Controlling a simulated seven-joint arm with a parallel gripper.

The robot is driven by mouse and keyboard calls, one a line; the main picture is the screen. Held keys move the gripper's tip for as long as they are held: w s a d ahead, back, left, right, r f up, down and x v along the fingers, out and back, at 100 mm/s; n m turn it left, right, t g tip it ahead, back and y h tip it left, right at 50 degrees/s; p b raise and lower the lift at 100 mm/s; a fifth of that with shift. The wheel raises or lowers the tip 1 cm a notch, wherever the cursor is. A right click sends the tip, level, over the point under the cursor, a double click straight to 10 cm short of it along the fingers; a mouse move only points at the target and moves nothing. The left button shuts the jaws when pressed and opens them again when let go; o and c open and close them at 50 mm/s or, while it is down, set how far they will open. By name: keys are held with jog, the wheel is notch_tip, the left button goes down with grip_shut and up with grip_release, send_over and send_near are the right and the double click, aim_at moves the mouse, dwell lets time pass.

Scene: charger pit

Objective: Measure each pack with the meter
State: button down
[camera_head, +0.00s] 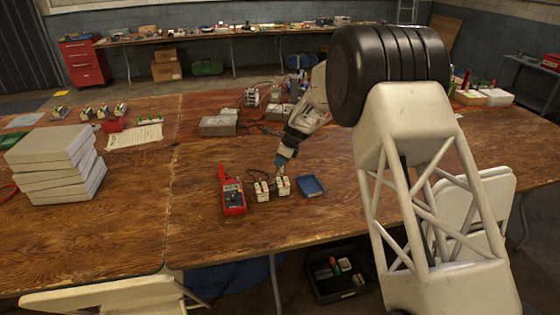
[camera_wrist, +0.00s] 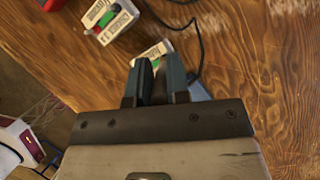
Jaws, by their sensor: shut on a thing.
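The red meter (camera_head: 232,196) lies on the wooden table, its corner also in the wrist view (camera_wrist: 48,4). To its right stand two small pale packs, the left pack (camera_head: 261,190) and the right pack (camera_head: 283,187). The wrist view shows one pack with red and green parts (camera_wrist: 110,19) and part of the other (camera_wrist: 153,50) just past my fingertips. My gripper (camera_head: 281,166) points down directly above the right pack.
A blue tray (camera_head: 310,187) lies right of the packs. Dark cable (camera_wrist: 192,25) runs near the packs. Stacked pale boxes (camera_head: 58,160) stand at left; a paper sheet (camera_head: 135,137) and a grey box (camera_head: 219,124) lie farther back. The table's front is clear. A black crate (camera_head: 340,286) is below.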

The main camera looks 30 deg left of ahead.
jog(key=shift+f, duration=0.25)
dwell(0.3)
jog(key=c, duration=0.7)
grip_release()
jog(key=shift+r, duration=0.1)
jog(key=shift+r, duration=3.7)
